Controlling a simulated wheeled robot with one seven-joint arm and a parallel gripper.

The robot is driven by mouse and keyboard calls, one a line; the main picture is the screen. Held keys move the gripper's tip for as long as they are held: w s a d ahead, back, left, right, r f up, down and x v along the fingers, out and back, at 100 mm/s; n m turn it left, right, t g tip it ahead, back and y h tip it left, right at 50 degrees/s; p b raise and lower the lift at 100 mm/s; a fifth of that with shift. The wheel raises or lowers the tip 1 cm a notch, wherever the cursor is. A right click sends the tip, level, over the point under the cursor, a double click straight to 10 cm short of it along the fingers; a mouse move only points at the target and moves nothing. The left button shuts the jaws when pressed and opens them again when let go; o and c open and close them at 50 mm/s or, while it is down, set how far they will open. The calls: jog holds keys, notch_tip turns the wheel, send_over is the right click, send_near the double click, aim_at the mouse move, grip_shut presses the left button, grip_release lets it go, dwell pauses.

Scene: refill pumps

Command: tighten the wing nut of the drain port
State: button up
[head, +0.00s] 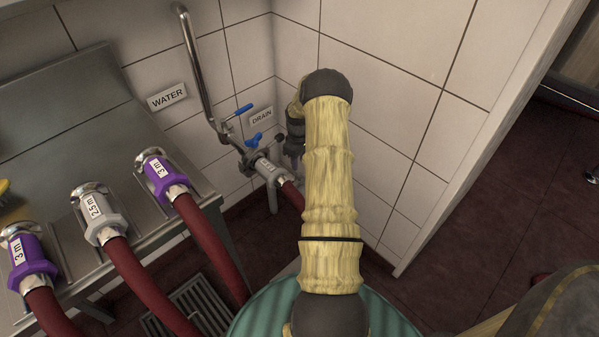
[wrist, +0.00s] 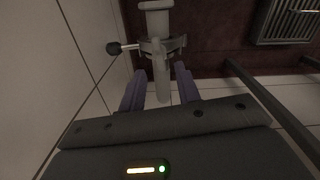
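My gripper (head: 293,158) is right beside the coupling. In the wrist view its purple-grey fingers (wrist: 159,88) are apart, with a pale pipe-like part between them. I cannot tell whether they touch it.
A blue lever (head: 243,110) sits on the pipe above the port. Several red hoses with purple or white couplings rest on the metal bench (head: 70,120) at left. A floor grate (head: 190,305) lies below. The tiled wall is close by on the right.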

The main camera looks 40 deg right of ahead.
aim_at(299, 171)
notch_tip(299, 171, down, 4)
jog(key=shift+f+b, duration=0.25)
jog(key=shift+b, duration=0.15)
jog(key=shift+d+f, duration=0.1)
jog(key=shift+f, duration=0.4)
jog(key=shift+s+d, duration=0.1)
jog(key=shift+s, duration=0.05)
jog(key=c, duration=0.3)
grip_shut()
